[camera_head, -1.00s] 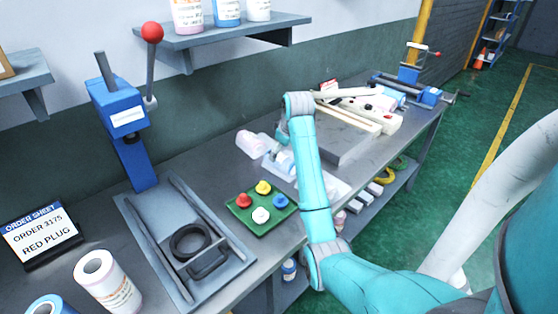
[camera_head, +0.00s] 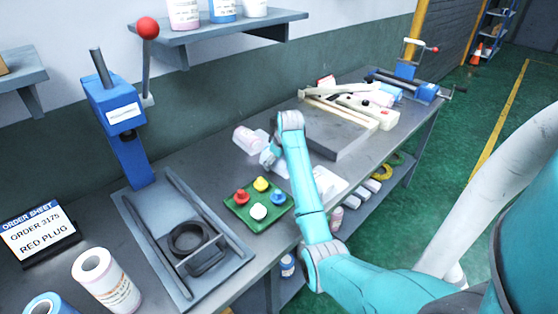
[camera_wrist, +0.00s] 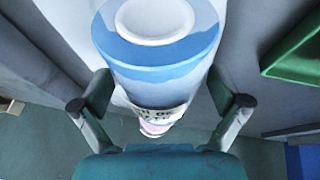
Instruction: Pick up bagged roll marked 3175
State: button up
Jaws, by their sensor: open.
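A pale pink bagged roll (camera_head: 246,140) lies on the bench behind my wrist in the head view, its label too small to read. My gripper (camera_wrist: 160,104) is open in the wrist view, one finger on each side of a roll with a blue end and white core (camera_wrist: 155,50). Part of that roll's printed label shows, but its number cannot be read. I cannot tell whether the fingers touch it. In the head view my arm hides most of this spot. The order sheet (camera_head: 38,232) reads order 3175, red plug.
A green tray (camera_head: 240,219) with coloured plugs sits close in front of my gripper. A grey tray (camera_head: 225,265) and a blue lever press (camera_head: 115,115) stand to the left. A grey block (camera_head: 340,140) and a sealer (camera_head: 375,108) are to the right.

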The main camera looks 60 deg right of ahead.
jog(key=shift+f, duration=0.2)
dwell(0.6)
jog(key=shift+f, duration=0.1)
jog(key=c, duration=1.5)
